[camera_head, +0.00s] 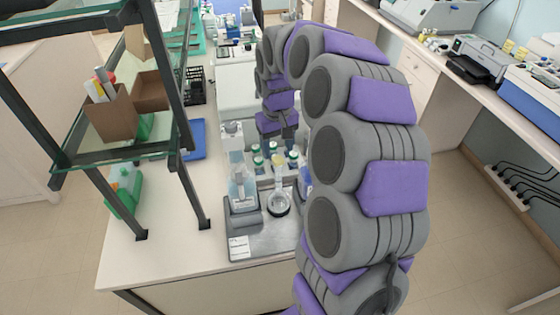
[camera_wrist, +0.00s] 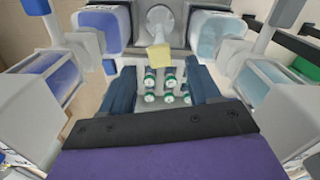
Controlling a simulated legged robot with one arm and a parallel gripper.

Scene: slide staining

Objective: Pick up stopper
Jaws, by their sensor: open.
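The yellow stopper (camera_wrist: 160,52) shows near the top middle of the wrist view, at the neck end of a clear round vessel (camera_wrist: 160,18). In the head view the pale yellow stopper (camera_head: 278,158) tops the narrow neck of the glass flask (camera_head: 279,203), which stands upright on the grey tray. My gripper (camera_head: 277,133) is above and behind the flask, pointing down. In the wrist view my gripper (camera_wrist: 162,76) has its dark blue fingers apart, with nothing held. The stopper shows just beyond the fingertips, roughly centred between them. I cannot tell the exact gap.
Several green-capped vials (camera_wrist: 168,84) stand in a rack seen between my fingers. White-and-blue bottles (camera_head: 243,188) stand left of the flask on the grey tray (camera_head: 262,238). A dark-framed glass shelf (camera_head: 120,150) rises at left. The bench front left (camera_head: 165,255) is clear.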

